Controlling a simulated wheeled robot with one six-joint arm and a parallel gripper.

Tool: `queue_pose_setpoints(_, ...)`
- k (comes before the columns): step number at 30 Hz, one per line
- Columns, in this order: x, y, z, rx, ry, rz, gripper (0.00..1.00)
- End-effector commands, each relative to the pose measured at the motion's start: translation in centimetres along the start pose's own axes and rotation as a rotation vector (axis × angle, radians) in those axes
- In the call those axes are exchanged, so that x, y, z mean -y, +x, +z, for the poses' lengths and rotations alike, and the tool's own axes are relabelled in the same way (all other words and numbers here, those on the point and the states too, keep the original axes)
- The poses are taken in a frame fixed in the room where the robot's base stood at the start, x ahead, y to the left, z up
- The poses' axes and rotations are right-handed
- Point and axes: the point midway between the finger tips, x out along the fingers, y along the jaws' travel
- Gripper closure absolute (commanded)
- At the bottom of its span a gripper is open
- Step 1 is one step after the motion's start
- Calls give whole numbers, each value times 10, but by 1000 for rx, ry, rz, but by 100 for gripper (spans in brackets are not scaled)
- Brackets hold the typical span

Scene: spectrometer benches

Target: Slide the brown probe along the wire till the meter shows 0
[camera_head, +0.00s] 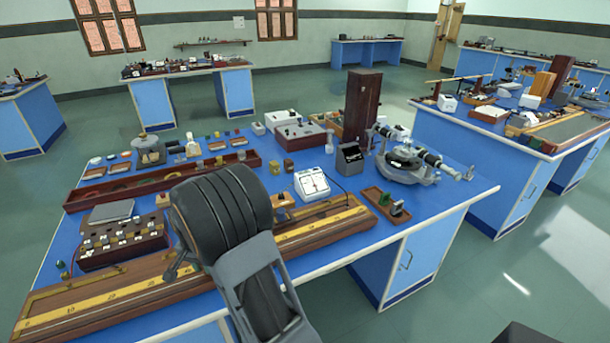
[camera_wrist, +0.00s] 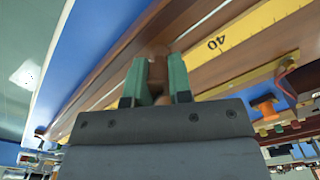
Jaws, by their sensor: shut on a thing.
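In the wrist view, my gripper (camera_wrist: 158,90) has its two green-padded fingers closed on the brown probe (camera_wrist: 158,70), which stands between them. The probe is over the wooden board beside the yellow scale (camera_wrist: 255,32), left of the printed 40. A thin pale line like the wire (camera_wrist: 205,23) runs along the board near the scale. In the head view, the long wooden board (camera_head: 140,290) lies along the bench's near edge, and my arm hides the probe. A white box with a marked face (camera_head: 312,184) may be the meter; its reading is too small to tell.
A dark resistance box (camera_head: 122,243) stands behind the board at left. A spectrometer (camera_head: 405,160), a black box (camera_head: 350,158) and a small wooden tray (camera_head: 384,202) are to the right.

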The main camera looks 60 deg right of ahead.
Motion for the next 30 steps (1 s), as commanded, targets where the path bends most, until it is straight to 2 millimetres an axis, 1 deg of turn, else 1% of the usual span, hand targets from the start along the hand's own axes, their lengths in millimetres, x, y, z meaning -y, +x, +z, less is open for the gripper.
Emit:
queue_pose_setpoints(1, -3, 5, 2, 10, 0, 11, 100)
queue_pose_setpoints(16, -3, 5, 2, 10, 0, 11, 100)
queue_pose_setpoints(17, -3, 5, 2, 10, 0, 11, 77)
queue_pose_setpoints(18, -2, 5, 2, 9, 0, 10, 74)
queue_pose_setpoints(25, -1, 2, 1, 5, 0, 5, 52)
queue_pose_setpoints(30, -1, 2, 1, 3, 0, 3, 50)
